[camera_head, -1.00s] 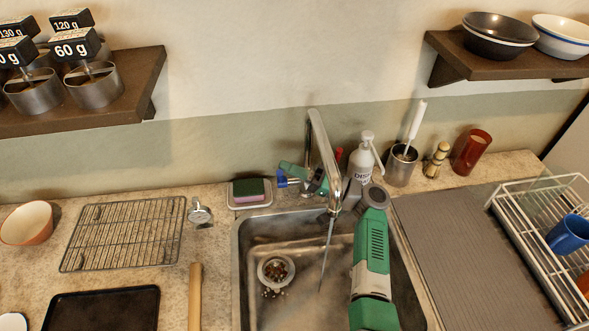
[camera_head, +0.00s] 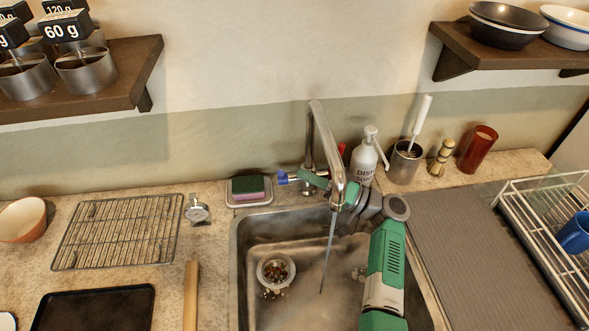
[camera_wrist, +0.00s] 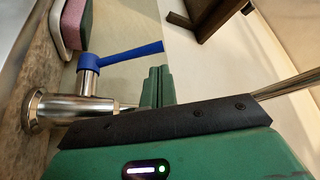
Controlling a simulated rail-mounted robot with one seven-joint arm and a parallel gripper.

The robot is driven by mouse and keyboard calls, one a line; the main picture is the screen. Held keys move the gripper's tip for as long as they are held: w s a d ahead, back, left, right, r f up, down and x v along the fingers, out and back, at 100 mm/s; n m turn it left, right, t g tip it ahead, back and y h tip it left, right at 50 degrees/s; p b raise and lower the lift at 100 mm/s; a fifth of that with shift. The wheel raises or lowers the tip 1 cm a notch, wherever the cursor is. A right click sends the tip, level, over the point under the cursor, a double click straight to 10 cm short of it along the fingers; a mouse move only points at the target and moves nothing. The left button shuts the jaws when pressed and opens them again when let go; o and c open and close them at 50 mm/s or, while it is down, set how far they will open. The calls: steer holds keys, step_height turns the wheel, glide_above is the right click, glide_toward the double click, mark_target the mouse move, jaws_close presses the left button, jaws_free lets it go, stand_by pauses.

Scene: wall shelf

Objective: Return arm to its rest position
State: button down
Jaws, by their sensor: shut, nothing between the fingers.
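My gripper (camera_head: 308,178) is behind the tap's neck at the back of the sink, partly hidden by it. In the wrist view its green fingers (camera_wrist: 157,86) are shut together with nothing between them. The blue tap lever (camera_wrist: 128,54) sits on a metal valve (camera_wrist: 62,108) beside the fingers; it also shows in the head view (camera_head: 283,177). I cannot tell whether the fingers touch the lever. The curved metal tap (camera_head: 324,145) stands over the sink (camera_head: 240,270). A thin stream (camera_head: 327,260) comes down from its spout.
A soap bottle (camera_head: 364,160), a utensil cup (camera_head: 404,165) and a red tumbler (camera_head: 478,150) stand right of the tap. A sponge (camera_head: 247,188) lies to its left. Shelves hang left (camera_head: 130,75) and right (camera_head: 465,55). A wire rack (camera_head: 117,230) lies on the counter.

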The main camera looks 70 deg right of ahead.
steer(key=shift+v, duration=1.8)
